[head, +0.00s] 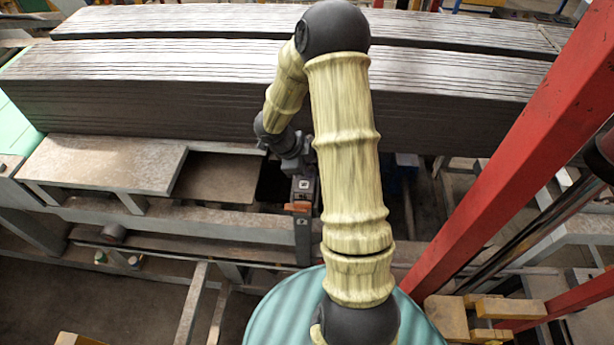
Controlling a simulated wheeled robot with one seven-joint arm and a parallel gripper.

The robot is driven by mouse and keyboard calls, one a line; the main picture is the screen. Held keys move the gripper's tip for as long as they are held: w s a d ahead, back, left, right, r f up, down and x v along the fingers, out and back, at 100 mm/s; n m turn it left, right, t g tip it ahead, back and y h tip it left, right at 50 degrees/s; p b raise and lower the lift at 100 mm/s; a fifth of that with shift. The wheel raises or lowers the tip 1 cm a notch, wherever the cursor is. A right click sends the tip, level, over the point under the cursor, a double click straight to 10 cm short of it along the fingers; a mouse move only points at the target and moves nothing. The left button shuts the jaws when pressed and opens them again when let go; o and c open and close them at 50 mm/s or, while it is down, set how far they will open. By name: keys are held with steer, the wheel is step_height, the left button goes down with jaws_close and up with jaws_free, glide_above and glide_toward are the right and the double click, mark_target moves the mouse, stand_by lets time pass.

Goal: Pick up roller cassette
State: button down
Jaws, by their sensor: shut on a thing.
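My gripper (303,188) points down at the front edge of the metal frame, just left of my forearm. It is shut on a narrow dark grey upright piece, which I take to be the roller cassette (303,235). A small orange-brown part (297,207) shows at its upper left. My arm hides what lies to the right of the gripper, and the fingertips are too small to make out clearly. I cannot tell whether the piece still touches the frame behind it.
A long stack of dark ribbed slabs (180,95) lies behind the gripper. A grey metal frame (190,220) with a worn plate (105,163) stands to the left. A red post (510,150) slants across the right. Wooden blocks (447,317) lie at the lower right.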

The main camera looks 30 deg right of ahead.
step_height(320, 180, up, 24)
steer(key=b, duration=0.2)
